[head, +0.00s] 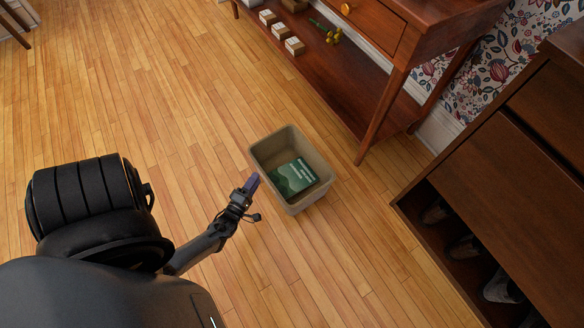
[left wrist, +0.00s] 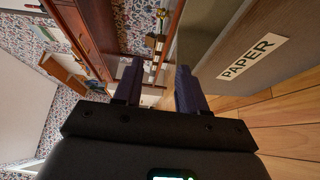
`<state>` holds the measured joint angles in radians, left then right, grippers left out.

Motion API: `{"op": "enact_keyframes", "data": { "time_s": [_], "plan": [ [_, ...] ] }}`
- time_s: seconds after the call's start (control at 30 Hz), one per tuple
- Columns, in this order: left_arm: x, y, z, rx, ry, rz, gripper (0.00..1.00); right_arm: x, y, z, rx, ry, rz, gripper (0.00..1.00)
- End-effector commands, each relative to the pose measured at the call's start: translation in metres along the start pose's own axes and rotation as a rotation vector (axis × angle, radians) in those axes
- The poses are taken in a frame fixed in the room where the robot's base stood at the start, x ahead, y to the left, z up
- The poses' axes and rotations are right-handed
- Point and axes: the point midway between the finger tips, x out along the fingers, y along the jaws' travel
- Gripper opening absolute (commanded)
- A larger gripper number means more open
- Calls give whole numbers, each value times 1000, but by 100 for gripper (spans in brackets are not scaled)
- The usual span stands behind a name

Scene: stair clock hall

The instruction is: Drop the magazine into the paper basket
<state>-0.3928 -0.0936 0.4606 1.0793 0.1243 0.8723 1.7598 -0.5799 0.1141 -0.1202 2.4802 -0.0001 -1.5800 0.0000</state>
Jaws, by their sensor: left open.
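The paper basket (head: 315,161) is a beige open-topped bin on the wooden floor in the head view. Its side with a "PAPER" label (left wrist: 252,57) shows in the left wrist view. The magazine (head: 293,178), green with white lettering, lies inside the basket. My left gripper (head: 251,184) is just beside the basket's left rim. In the left wrist view its two fingers (left wrist: 158,88) are apart with nothing between them. Whether the fingers touch the basket cannot be told. My right gripper is not in view.
A wooden console table (head: 346,94) with small boxes (head: 281,31) and yellow flowers (head: 334,36) on its lower shelf stands behind the basket. A dark shoe cabinet (head: 507,168) stands at the right.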

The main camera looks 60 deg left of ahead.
Motion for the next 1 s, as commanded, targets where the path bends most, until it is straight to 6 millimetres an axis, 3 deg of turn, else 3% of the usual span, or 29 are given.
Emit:
{"op": "enact_keyframes", "data": {
  "time_s": [0.13, 0.33, 0.87, 1.0],
  "plan": [
    [-24, 2, 0, 0, 2, -2, 41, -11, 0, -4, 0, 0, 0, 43],
    [-44, 1, 0, 0, 1, -1, 41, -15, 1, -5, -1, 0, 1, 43],
    [-49, 0, 0, 0, 0, 1, 41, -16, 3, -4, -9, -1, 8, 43],
    [-50, 8, -1, 2, 0, -1, 41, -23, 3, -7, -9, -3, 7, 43]
  ]
}}
